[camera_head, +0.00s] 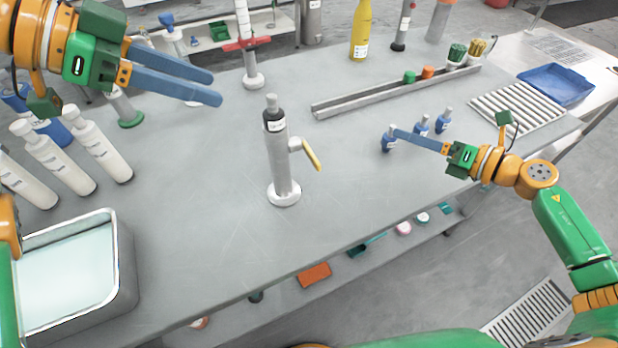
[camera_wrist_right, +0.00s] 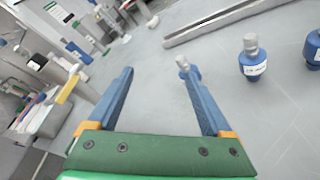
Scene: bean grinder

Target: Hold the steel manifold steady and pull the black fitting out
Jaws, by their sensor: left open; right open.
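The steel manifold (camera_head: 281,165) stands upright on a round base near the middle of the grey table. It has a side spout with a yellow handle (camera_head: 311,154). The black fitting (camera_head: 273,121) sits at its top. My left gripper (camera_head: 215,88) is open and empty, above the table to the upper left of the manifold. My right gripper (camera_head: 394,134) is open, right of the manifold and well apart from it. Its two spread fingers show in the right wrist view (camera_wrist_right: 157,71), with nothing held between them.
Small blue bottles (camera_head: 421,126) stand by my right fingertips; one overlaps them in view. A metal channel (camera_head: 365,98) lies behind. White bottles (camera_head: 97,145) and a steel basin (camera_head: 122,262) are at left. A red-handled post (camera_head: 253,82) stands behind. Table around the manifold is clear.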

